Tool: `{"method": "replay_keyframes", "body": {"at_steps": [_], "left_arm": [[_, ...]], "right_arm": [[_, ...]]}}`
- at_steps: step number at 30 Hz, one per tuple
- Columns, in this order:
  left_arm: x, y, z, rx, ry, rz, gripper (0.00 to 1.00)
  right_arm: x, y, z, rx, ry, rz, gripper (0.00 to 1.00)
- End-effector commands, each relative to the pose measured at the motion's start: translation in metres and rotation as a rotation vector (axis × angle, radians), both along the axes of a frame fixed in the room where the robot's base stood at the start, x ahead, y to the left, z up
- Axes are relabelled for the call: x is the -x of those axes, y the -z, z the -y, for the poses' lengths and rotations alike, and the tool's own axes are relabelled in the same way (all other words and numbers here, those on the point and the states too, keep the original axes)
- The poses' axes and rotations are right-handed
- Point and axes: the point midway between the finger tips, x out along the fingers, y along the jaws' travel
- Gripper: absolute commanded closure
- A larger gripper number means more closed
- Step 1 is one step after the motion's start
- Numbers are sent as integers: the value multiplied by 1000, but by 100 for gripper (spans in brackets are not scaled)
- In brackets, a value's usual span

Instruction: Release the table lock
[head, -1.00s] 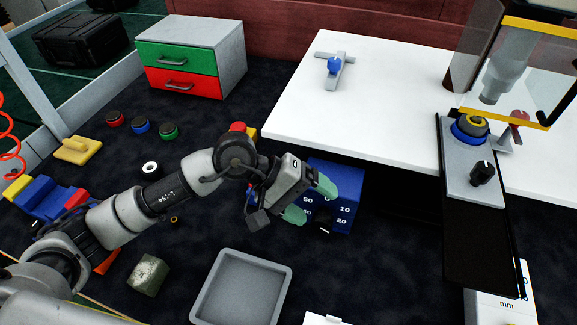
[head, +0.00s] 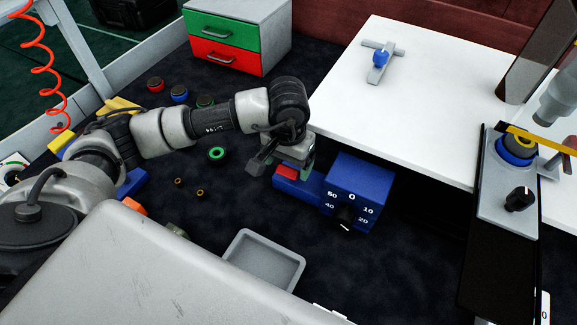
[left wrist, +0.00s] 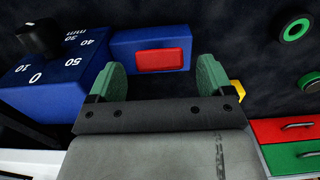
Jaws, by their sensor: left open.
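A blue block with a red button (head: 287,172) sits beside the blue dial box (head: 360,182) at the edge of the white table (head: 440,110). The left gripper (head: 297,157) is over this block, pointing down, and partly hides it. In the left wrist view, the green fingers (left wrist: 158,78) are spread apart and empty. The red button (left wrist: 160,60) lies between and ahead of them, with no contact visible. A blue knob on a grey cross-shaped piece (head: 380,58) lies on the table. I cannot tell which part is the table lock. The right gripper is not in view.
A drawer unit (head: 270,45) stands at the back. A panel with a black knob (head: 519,199) is at right.

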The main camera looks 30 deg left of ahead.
Motion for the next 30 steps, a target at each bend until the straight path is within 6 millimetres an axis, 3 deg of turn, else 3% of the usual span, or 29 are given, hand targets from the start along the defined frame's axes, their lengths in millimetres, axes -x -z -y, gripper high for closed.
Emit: {"method": "replay_keyframes", "body": {"at_steps": [6,17,30], "left_arm": [[0,24,0,1,0,-2,19],[0,29,0,1,0,0,21],[0,28,0,1,0,0,87]], "right_arm": [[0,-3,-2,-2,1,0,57],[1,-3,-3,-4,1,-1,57],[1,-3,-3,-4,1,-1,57]]}}
